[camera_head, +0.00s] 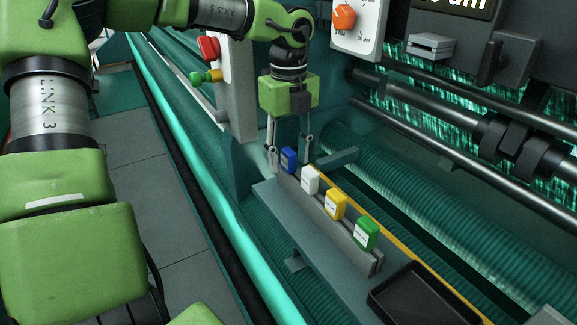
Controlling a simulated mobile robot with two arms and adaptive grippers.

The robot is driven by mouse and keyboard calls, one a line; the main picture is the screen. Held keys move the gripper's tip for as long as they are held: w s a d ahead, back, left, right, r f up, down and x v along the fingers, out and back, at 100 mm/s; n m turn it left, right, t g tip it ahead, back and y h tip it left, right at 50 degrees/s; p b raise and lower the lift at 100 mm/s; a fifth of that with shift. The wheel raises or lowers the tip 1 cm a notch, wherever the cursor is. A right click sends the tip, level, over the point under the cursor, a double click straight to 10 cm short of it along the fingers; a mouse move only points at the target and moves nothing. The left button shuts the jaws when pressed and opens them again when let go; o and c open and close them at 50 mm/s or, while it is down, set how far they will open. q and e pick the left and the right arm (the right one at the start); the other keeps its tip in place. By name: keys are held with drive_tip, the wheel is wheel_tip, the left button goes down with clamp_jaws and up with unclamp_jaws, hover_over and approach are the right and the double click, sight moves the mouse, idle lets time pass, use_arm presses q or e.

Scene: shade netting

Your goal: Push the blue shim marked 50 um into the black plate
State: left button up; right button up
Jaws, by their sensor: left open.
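The blue shim (289,160) stands upright at the far end of a grey slotted rack (345,243). It has a white label, too small to read. My left gripper (289,152) points down over it, open, with one finger on each side of the blue shim. I cannot tell whether the fingers touch it. A black plate with a handle (497,62) is on the machine at the upper right; a pale grey block (429,45) sits beside the handle. I cannot tell if this is the task's plate. My right gripper is not in view.
White (311,179), yellow (335,204) and green (367,233) shims stand in the same rack, nearer. A black tray (420,292) lies at the lower right. A post with red and green knobs (232,90) stands left of the gripper. Dark rollers (480,120) cross the right side.

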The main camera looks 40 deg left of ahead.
use_arm(q)
drive_tip(key=shift+c, duration=0.3)
clamp_jaws()
drive_tip(key=shift+r+p, duration=0.45)
drive_tip(key=shift+r, duration=0.45)
drive_tip(key=shift+r+p, duration=1.05)
drive_tip(key=shift+r, duration=0.8)
drive_tip(key=shift+r+p, duration=0.6)
drive_tip(key=shift+r, duration=0.45)
drive_tip(key=shift+r+p, duration=1.25)
drive_tip(key=shift+r, duration=0.75)
